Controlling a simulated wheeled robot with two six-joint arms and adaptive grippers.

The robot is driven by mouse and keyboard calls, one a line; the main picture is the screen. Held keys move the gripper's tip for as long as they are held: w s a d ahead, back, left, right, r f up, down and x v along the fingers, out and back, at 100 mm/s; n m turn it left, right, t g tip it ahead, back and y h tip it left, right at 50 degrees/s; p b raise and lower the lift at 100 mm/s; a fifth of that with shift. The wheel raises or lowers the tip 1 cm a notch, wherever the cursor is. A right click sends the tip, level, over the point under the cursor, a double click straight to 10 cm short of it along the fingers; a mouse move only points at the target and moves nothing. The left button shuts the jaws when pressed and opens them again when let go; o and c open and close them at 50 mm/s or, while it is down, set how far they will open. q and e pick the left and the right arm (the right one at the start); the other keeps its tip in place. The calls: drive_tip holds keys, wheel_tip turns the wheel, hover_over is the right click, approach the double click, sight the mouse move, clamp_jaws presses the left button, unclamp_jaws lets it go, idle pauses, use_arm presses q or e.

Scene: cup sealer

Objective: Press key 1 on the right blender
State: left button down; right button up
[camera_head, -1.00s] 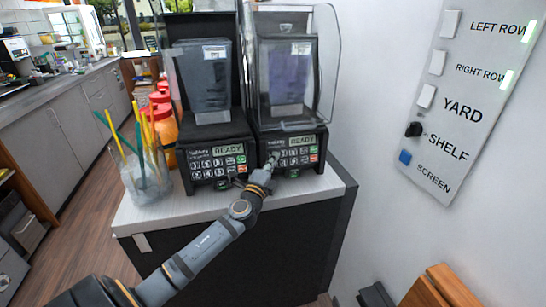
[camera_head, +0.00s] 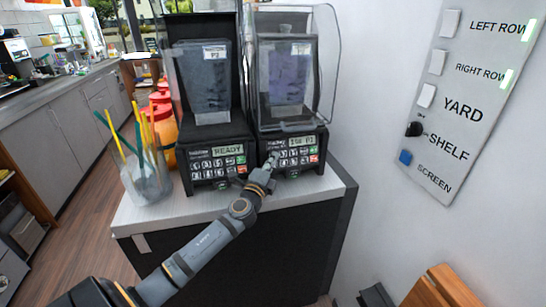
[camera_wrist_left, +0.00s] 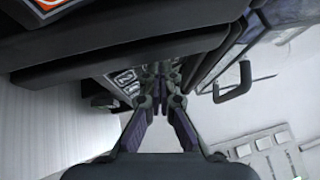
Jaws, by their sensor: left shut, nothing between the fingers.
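The right blender (camera_head: 288,85) stands on the cabinet with its clear cover down over the jar. Its display (camera_head: 301,141) shows lit text that looks like "150 P1". My left gripper (camera_head: 272,160) is shut and empty, with its fingertips at the left part of that blender's keypad (camera_head: 296,157). In the left wrist view the closed fingertips (camera_wrist_left: 160,72) are close beside the number keys (camera_wrist_left: 125,78). The gripper hides the leftmost keys, and I cannot tell whether the tips touch one. My right gripper is not in view.
The left blender (camera_head: 207,90), its display reading "READY", stands close beside the right one. A clear holder with coloured sticks (camera_head: 146,180) and red and orange bottles (camera_head: 163,130) are further left. A labelled switch panel (camera_head: 455,100) is on the right wall. The counter front (camera_head: 290,188) is clear.

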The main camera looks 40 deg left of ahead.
use_arm(q)
drive_tip(key=shift+s, duration=0.1)
drive_tip(key=shift+s+d+r+p, duration=0.2)
drive_tip(key=shift+s+d+p, duration=0.1)
drive_tip(key=shift+s+d, duration=0.2)
drive_tip(key=shift+d, duration=0.1)
drive_tip(key=s+d, duration=0.1)
drive_tip(key=s+d+r+p, duration=0.1)
drive_tip(key=s+d+p, duration=0.1)
drive_tip(key=shift+d+r, duration=0.25)
drive_tip(key=shift+r, duration=0.05)
idle(0.9)
